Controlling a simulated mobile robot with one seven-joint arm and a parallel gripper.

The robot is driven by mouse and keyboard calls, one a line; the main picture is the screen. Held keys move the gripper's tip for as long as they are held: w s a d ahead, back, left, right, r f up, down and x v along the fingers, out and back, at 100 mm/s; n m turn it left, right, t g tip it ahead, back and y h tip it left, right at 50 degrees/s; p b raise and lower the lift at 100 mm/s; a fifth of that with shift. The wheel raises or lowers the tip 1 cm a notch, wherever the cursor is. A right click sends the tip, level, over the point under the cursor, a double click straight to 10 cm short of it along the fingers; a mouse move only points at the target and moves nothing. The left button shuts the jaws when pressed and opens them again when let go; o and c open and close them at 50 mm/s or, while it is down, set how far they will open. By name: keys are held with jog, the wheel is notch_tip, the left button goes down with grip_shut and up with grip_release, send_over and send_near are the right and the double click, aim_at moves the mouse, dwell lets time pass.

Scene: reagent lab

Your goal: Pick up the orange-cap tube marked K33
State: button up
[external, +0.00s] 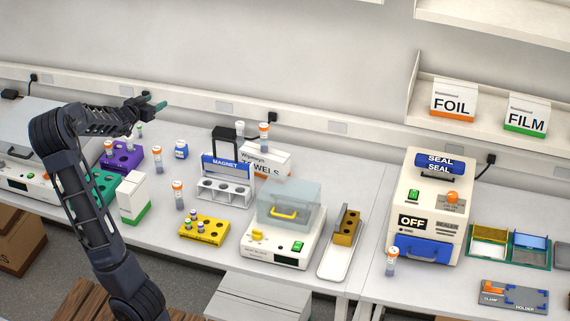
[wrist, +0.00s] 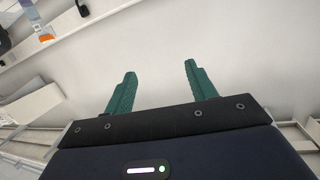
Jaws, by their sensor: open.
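Several orange-cap tubes stand about the bench in the external view. One tube (external: 178,195) is beside the white-and-green box, another tube (external: 157,158) is right of the purple rack, and a third tube (external: 391,262) is by the sealer. More show at the purple rack and by the magnet rack. Their markings are too small to read, so I cannot tell which is K33. My gripper (external: 154,103) is raised above the back left of the bench, clear of all tubes. In the wrist view my gripper (wrist: 161,70) is open with nothing between its green fingers.
A purple rack (external: 126,158), a teal rack (external: 103,184) and a white-and-green box (external: 134,199) crowd the left. A magnet rack (external: 226,190), yellow block (external: 204,229) and clear-lidded device (external: 284,233) fill the middle. The sealer (external: 426,205) stands right.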

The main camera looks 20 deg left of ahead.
jog(key=s+a+r+t+h, duration=0.2)
jog(key=a+r, duration=0.1)
jog(key=a, duration=0.2)
send_over(154, 153)
jog(key=v, duration=0.3)
notch_tip(154, 153, down, 19)
notch_tip(154, 153, down, 8)
jog(key=shift+s+a+r, duration=0.1)
jog(key=shift+x, duration=2.5)
jog(key=c, duration=1)
